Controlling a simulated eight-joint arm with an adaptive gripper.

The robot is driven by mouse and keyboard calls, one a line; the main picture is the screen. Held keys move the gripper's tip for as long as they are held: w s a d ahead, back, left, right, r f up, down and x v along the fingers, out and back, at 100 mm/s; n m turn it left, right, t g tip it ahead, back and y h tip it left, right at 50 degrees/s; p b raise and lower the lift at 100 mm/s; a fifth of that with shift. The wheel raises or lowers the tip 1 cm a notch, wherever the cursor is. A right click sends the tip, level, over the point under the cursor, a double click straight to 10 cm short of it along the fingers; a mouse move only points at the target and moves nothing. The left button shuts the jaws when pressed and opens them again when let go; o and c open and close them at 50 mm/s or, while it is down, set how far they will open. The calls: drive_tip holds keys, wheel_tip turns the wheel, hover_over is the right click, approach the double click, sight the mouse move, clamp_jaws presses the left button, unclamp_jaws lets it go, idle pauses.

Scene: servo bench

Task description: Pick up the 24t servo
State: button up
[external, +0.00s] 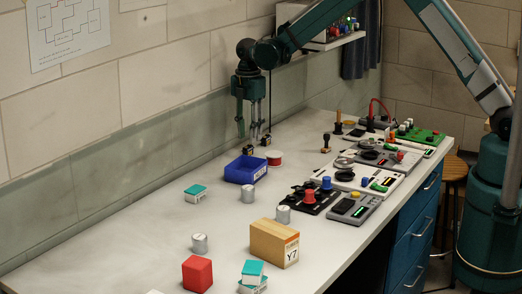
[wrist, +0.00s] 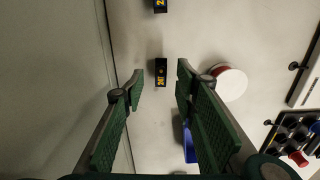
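The 24t servo (wrist: 161,73) is a small black block with yellow lettering that seems to read 24T. In the wrist view it lies on the bench, framed between the fingertips of my gripper (wrist: 160,77). My gripper is open, with bare bench showing between its green-padded fingers. In the external view my gripper (external: 251,130) points down above the small dark servo (external: 249,150), which appears to be the same one. A gap between fingers and servo is hard to judge. A second black servo (wrist: 160,6) is cut off at the top of the wrist view.
A blue bin (external: 246,170) and a red-and-white spool (external: 274,157) stand close by. Control boxes (external: 355,207) line the bench's right side. Cans, a red block (external: 197,274) and a wooden box (external: 274,242) stand nearer the camera. The wall runs close on the left.

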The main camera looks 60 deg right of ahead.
sight(249, 145)
drive_tip(key=shift+f, duration=0.2)
drive_tip(key=shift+f, duration=2.5)
drive_tip(key=shift+c, duration=0.4)
drive_tip(key=c, duration=0.8)
